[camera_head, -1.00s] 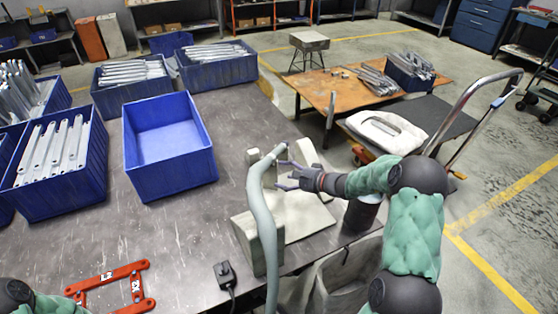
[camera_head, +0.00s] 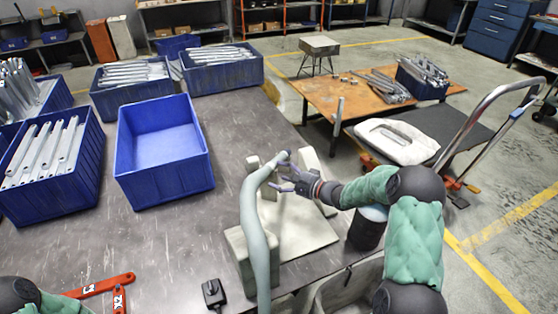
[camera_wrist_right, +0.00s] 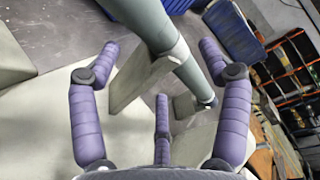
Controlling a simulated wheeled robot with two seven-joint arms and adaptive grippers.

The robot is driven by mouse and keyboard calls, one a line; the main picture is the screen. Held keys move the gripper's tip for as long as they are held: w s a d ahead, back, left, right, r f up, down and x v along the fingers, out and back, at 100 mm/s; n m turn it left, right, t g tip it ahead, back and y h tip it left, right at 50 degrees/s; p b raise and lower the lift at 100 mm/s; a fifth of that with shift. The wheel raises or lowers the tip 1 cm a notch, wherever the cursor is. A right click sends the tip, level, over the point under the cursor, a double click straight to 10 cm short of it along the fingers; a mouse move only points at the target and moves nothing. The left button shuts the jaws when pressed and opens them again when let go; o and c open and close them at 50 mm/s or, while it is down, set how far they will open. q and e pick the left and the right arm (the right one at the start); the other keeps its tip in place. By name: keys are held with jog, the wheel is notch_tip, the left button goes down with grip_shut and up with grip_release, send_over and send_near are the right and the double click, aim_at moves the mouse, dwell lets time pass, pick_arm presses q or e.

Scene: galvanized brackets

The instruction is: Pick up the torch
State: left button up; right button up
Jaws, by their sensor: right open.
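The torch (camera_head: 256,225) is a grey-green curved tube that rises from the bottom edge and rests on pale blocks of a stand (camera_head: 305,237). Its narrower end points toward the far side. My right gripper (camera_head: 284,178) is beside the torch's upper part, with its fingers spread. In the right wrist view, the torch (camera_wrist_right: 160,32) runs diagonally beyond the spread purple fingers of my right gripper (camera_wrist_right: 163,95), and nothing is clasped. Contact cannot be told. My left gripper is outside the frame; only part of my left arm shows at the lower left.
An empty blue bin (camera_head: 165,150) stands left of the stand, with bracket-filled blue bins (camera_head: 55,190) around it. A red clamp frame (camera_head: 105,284) and a small black box (camera_head: 213,293) lie near the front. A trolley (camera_head: 440,120) stands right.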

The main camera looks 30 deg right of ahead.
aim_at(268, 171)
jog(key=shift+w+a, duration=0.3)
jog(key=shift+w, duration=0.1)
jog(key=b+x, duration=0.2)
jog(key=x, duration=0.3)
jog(key=shift+w+d+f+b, duration=0.15)
jog(key=shift+b, duration=0.15)
